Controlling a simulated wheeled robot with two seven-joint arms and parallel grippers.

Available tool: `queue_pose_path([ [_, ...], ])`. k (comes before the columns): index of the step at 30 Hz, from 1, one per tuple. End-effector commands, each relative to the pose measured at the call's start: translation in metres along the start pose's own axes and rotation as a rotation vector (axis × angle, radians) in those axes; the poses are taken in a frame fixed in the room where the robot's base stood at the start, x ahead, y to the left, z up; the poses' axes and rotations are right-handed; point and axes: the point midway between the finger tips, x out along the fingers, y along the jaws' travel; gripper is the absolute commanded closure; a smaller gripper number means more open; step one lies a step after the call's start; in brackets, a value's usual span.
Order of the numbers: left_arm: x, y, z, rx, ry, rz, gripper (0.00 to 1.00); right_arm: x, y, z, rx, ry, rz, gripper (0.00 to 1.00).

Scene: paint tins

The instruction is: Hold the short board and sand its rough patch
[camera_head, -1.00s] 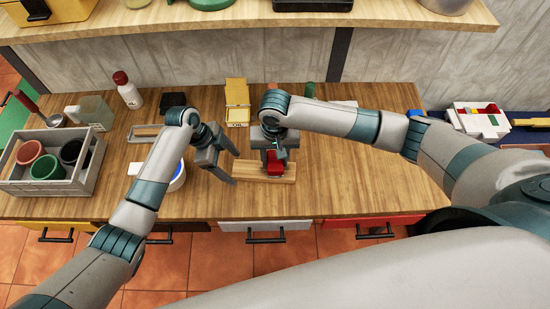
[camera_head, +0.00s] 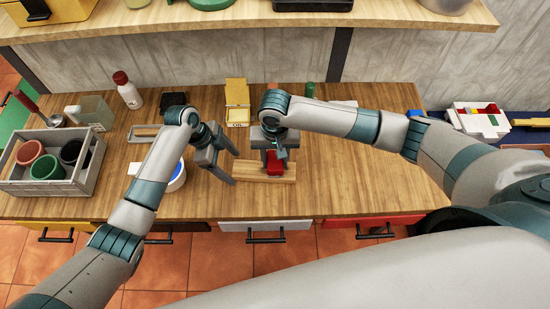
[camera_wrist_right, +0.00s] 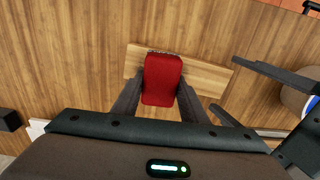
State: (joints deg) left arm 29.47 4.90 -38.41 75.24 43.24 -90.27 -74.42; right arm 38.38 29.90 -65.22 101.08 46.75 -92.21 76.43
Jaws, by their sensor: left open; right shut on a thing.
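The short board (camera_head: 250,178) is a light wooden plank lying flat on the workbench. It also shows in the right wrist view (camera_wrist_right: 208,77). My right gripper (camera_head: 274,160) is shut on a red block (camera_wrist_right: 162,80), which looks like the sander and sits over the board. I cannot tell whether the block touches the board. The red block also shows in the head view (camera_head: 275,163). My left gripper (camera_head: 228,166) is open at the board's left end, its fingers apart. The rough patch is not visible; the block and gripper cover part of the board.
A grey crate with pots (camera_head: 88,165) stands at the left. A round tin with blue (camera_head: 177,177) is beside my left forearm. A yellow box (camera_head: 237,103) and a white bottle (camera_head: 128,92) stand behind. The bench front right of the board is clear.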

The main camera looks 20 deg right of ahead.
Motion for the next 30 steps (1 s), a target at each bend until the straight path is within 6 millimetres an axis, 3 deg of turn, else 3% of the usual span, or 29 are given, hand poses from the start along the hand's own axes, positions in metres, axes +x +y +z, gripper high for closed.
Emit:
queue_pose_path([
  [19,0.014,0.0,0.0,0.0,0.0,0.0,0.27,0.0,0.0,0.0,0.0,0.0,0.0,0.79],
  [20,0.014,0.0,0.0,0.0,0.0,0.0,0.3,0.0,0.0,0.0,0.0,0.0,0.0,0.79],
  [27,0.014,0.0,0.0,0.0,0.0,0.0,0.85,0.0,0.0,0.0,0.0,0.0,0.0,0.79],
  [30,0.014,0.0,0.0,0.0,0.0,0.0,0.85,0.0,0.0,0.0,0.0,0.0,0.0,0.79],
])
